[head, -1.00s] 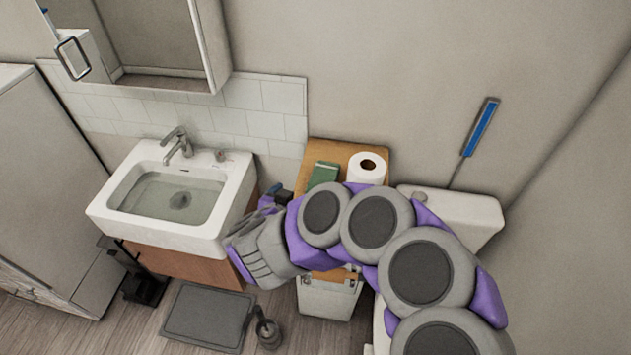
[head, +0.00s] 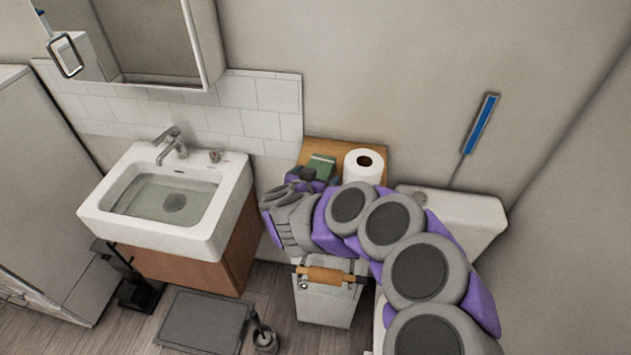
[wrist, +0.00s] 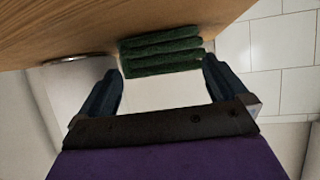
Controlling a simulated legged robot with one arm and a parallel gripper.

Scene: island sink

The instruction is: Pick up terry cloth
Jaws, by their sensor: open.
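The terry cloth looks like a green folded stack (head: 320,166) on the wooden top beside the paper roll in the head view. In the wrist view the green cloth (wrist: 161,50) shows as several folded layers at the edge of the wooden surface, straight ahead between the fingers. My gripper (wrist: 163,88) is open and empty, with one dark finger on each side of the cloth's near end. In the head view my gripper (head: 308,180) is just in front of the cloth and hides its lower part. I cannot tell whether the fingers touch it.
A white paper roll (head: 364,166) stands right of the cloth on the wooden top (head: 345,147); a pale rounded shape (wrist: 75,85) is left in the wrist view. The sink (head: 170,200) is at left, a bin (head: 325,305) below my arm, and the toilet tank (head: 470,215) at right.

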